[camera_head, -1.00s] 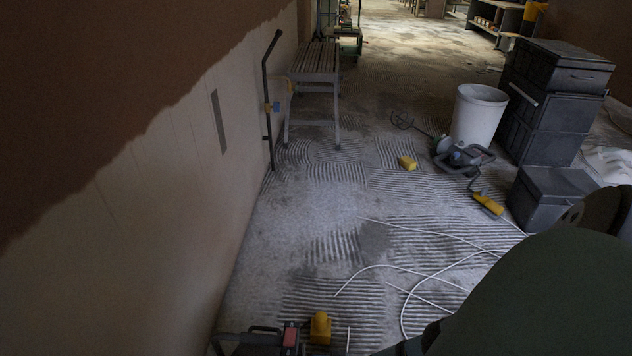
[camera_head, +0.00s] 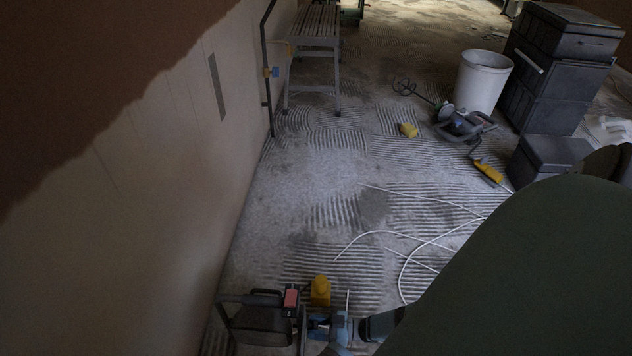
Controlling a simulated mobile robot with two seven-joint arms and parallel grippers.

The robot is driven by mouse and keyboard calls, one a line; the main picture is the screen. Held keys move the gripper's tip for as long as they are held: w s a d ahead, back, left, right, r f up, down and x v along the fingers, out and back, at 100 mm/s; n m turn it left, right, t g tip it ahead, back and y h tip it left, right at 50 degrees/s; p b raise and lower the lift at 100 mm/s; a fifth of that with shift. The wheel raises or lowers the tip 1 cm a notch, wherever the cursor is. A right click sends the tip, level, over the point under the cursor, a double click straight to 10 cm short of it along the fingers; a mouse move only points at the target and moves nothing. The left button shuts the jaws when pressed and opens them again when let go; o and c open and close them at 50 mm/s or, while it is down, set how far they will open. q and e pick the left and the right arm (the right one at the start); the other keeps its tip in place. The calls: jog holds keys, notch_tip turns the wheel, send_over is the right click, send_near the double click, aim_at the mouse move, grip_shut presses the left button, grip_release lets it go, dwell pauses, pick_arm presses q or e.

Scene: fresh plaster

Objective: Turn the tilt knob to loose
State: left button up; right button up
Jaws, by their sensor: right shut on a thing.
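A dark device (camera_head: 262,319) with a black handle and a red block (camera_head: 291,298) stands low at the bottom of the head view, near the left wall. A yellow rounded piece (camera_head: 320,291) shows just behind it; I cannot tell if it belongs to the device. My right gripper (camera_head: 318,328) reaches in from the right, at the device's right side. It is shut on a small part there, seemingly the tilt knob, which the jaws mostly hide. Its setting cannot be read. My left gripper is out of view.
The left wall (camera_head: 150,190) runs close beside the device. White cables (camera_head: 405,262) lie on the ridged floor. A slatted bench (camera_head: 315,40), white bucket (camera_head: 482,80), mixer tool (camera_head: 462,125) and stacked dark cases (camera_head: 555,75) stand farther off.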

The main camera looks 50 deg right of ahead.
jog(key=shift+n, duration=1.1)
jog(key=o, duration=0.9)
jog(key=shift+s, duration=0.1)
jog(key=v, duration=1.3)
jog(key=shift+s+d, duration=0.2)
jog(key=shift+d, duration=0.1)
